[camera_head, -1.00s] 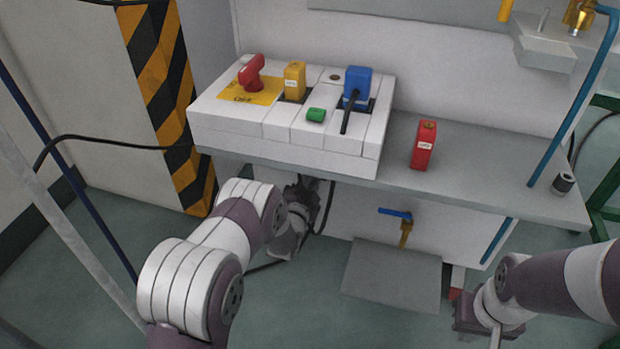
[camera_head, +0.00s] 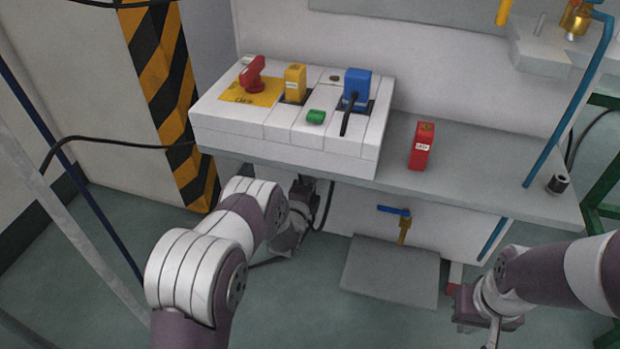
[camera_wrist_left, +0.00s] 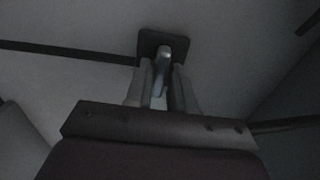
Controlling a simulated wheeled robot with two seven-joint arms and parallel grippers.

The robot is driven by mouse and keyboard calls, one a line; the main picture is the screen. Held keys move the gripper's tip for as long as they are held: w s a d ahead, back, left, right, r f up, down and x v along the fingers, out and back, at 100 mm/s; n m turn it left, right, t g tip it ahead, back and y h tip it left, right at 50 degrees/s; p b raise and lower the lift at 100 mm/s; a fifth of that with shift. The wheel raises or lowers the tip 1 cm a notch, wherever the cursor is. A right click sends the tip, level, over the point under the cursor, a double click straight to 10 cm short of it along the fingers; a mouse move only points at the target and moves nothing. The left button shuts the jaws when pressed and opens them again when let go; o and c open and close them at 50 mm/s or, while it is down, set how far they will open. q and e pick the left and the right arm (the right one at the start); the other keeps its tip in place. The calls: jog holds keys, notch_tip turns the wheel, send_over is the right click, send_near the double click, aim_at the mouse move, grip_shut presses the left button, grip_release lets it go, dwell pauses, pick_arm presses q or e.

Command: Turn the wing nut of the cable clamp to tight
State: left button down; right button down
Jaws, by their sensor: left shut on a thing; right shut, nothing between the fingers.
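In the left wrist view, a dark plate with rounded corners (camera_wrist_left: 152,39) is fixed to a pale wall, with a dark cable running off to the left. A grey metal wing (camera_wrist_left: 163,56), which looks like the wing nut of the cable clamp, stands out from it. My left gripper (camera_wrist_left: 161,88) is shut on this wing, one finger on each side. How far the nut is turned cannot be told. In the head view, my left arm reaches below the bench and the wing nut is hidden. My right gripper (camera_head: 488,332) is shut and empty at the lower right, away from the clamp.
A white panel box (camera_head: 280,148) with a red switch (camera_head: 253,74), a yellow block and a blue plug (camera_head: 357,85) stands on the grey bench (camera_head: 480,185). A red block (camera_head: 421,147) stands beside it. A blue-handled valve (camera_head: 397,212) sits below the bench front.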

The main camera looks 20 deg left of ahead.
pick_arm(q)
jog(key=shift+f, duration=0.1)
dwell(0.3)
jog(key=c, duration=1.1)
grip_release()
jog(key=s+p, duration=0.3)
jog(key=s, duration=0.3)
jog(key=s+p, duration=0.3)
jog(key=s, duration=0.3)
jog(key=shift+s+a, duration=0.2)
jog(key=shift+s, duration=0.2)
